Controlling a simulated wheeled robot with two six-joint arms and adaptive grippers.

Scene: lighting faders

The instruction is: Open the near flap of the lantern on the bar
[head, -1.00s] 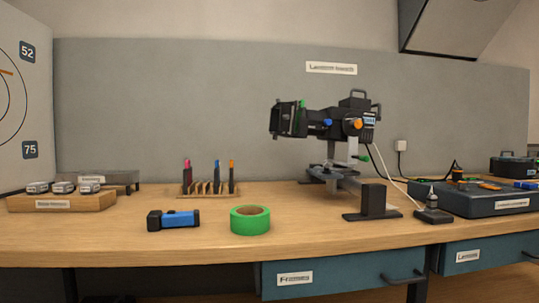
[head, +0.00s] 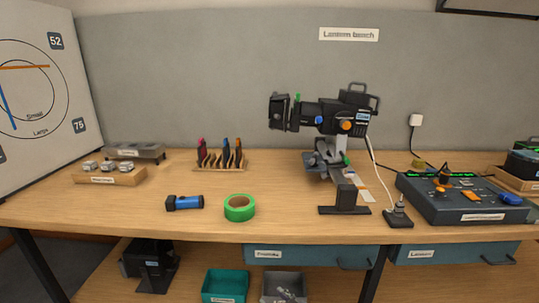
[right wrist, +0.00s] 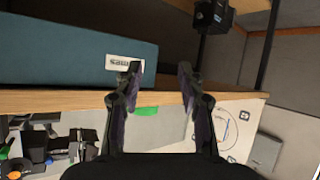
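The black lantern (head: 340,117) is mounted on a stand at the back right of the bench, under the "Lantern bench" sign. Its front end points left and carries dark flaps (head: 279,111). From this angle I cannot tell how far the near flap is open. Blue and orange knobs show on the lantern's side. The lantern also appears dark and inverted at the lower left of the right wrist view (right wrist: 38,146). My right gripper (right wrist: 160,78) is open and empty, below the bench-top edge beside a blue drawer front. My left gripper is not in view.
Green tape (head: 239,208) and a blue-black torch (head: 184,202) lie at the front left.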

